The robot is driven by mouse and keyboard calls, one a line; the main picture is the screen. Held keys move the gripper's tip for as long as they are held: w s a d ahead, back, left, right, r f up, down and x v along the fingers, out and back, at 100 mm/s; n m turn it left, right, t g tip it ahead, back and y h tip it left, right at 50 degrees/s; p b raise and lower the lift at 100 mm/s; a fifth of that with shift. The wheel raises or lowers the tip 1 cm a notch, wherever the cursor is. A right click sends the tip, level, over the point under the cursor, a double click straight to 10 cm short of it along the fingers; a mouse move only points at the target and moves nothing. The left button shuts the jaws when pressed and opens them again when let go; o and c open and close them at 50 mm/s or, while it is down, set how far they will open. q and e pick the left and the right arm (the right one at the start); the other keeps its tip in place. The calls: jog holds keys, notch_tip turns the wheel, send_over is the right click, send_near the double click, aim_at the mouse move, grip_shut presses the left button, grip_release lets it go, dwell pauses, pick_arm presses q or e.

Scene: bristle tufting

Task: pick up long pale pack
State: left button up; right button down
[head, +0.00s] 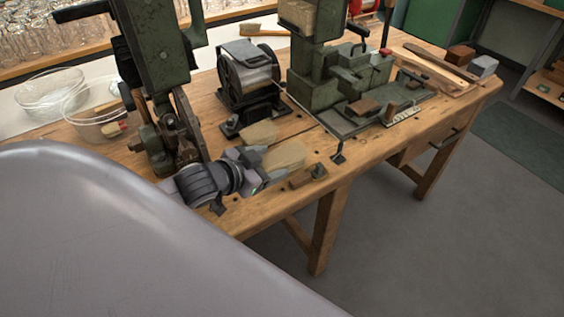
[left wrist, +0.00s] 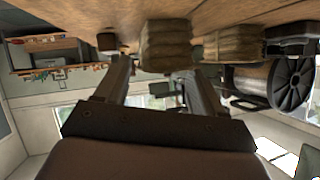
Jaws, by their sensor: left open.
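A pale, straw-coloured pack (head: 287,154) lies on the wooden workbench near its front edge. A second pale pack (head: 261,132) lies just behind it, beside the wire spool machine. My left gripper (head: 261,165) is low over the bench, open, at the near left end of the front pack. In the left wrist view, which is upside down, a banded pale pack (left wrist: 166,45) shows beyond and between the open fingers (left wrist: 157,75). Another pale pack (left wrist: 228,44) shows to its right. I cannot tell whether the fingers touch the pack. My right gripper is not in view.
A small wooden block with a dark knob (head: 308,176) sits right of the gripper. The spool machine (head: 250,75) and a green machine (head: 330,80) stand behind. A green press (head: 160,60) and glass bowls (head: 95,108) stand at left. The bench's front edge (head: 262,220) is close.

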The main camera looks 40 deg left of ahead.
aim_at(282, 163)
pick_arm(q)
jog(key=shift+x, duration=1.45)
jog(key=c, duration=1)
jog(key=shift+o, duration=0.2)
jog(key=shift+r, duration=0.15)
